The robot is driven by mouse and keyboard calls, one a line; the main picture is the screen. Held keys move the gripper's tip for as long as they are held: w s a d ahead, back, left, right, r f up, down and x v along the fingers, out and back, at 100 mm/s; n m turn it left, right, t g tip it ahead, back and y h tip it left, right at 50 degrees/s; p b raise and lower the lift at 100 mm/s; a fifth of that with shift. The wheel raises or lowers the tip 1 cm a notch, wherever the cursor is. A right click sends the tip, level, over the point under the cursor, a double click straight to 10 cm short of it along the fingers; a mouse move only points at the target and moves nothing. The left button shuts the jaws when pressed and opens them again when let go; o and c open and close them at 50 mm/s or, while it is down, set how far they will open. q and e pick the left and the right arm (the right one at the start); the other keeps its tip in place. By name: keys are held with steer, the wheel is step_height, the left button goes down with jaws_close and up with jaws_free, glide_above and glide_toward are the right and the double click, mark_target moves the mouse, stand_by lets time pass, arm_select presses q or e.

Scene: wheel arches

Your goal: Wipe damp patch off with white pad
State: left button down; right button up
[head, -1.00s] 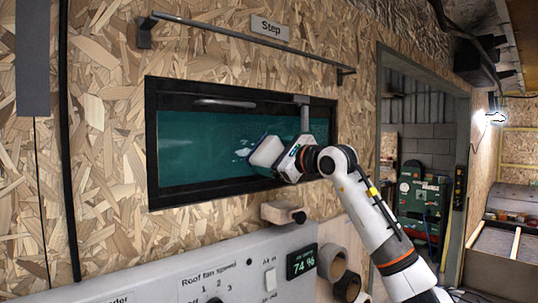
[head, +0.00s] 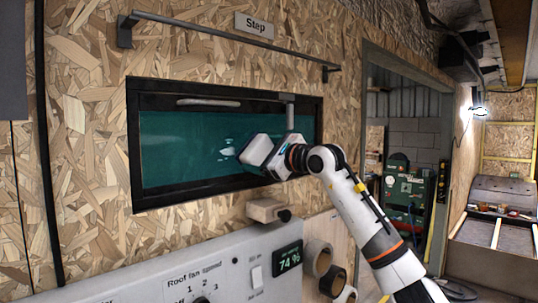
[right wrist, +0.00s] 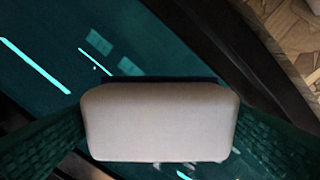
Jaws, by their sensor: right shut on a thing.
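The white pad (head: 257,150) is a pale block with rounded corners in front of the teal window pane (head: 180,165). My right gripper (head: 273,158) is shut on it, and the right wrist view shows the pad (right wrist: 160,122) between the two dark textured fingers. Whitish marks, seemingly the damp patch (head: 228,150), show on the pane just left of the pad; part may be hidden behind it. I cannot tell whether the pad touches the pane. My left gripper is not in view.
A black frame (head: 133,150) surrounds the pane, with a grey bar handle (head: 208,102) at its top and a metal rail (head: 230,35) above. A wooden block (head: 266,210) juts out below. A control panel (head: 200,275) and several round rings stand lower down. A doorway opens at right.

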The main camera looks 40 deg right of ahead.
mark_target(250, 155)
steer(key=shift+a, duration=0.95)
steer(key=shift+s+a+f+b, duration=0.15)
steer(key=shift+a+b, duration=0.25)
steer(key=shift+a, duration=0.7)
steer(key=shift+s+a+b, duration=0.15)
steer(key=shift+a+b, duration=0.15)
steer(key=shift+a, duration=1.2)
steer(key=shift+s+a+b, duration=0.1)
steer(key=shift+a+b, duration=0.15)
steer(key=shift+a, duration=1.2)
steer(key=shift+s, duration=0.1)
steer(key=shift+s+b, duration=0.2)
steer(key=shift+b, duration=0.1)
steer(key=shift+s+d+b, duration=0.15)
steer(key=shift+s+b, duration=0.45)
steer(key=shift+s, duration=0.75)
steer(key=shift+s+d+b, duration=0.15)
steer(key=shift+s+b, duration=0.4)
steer(key=shift+s, duration=0.75)
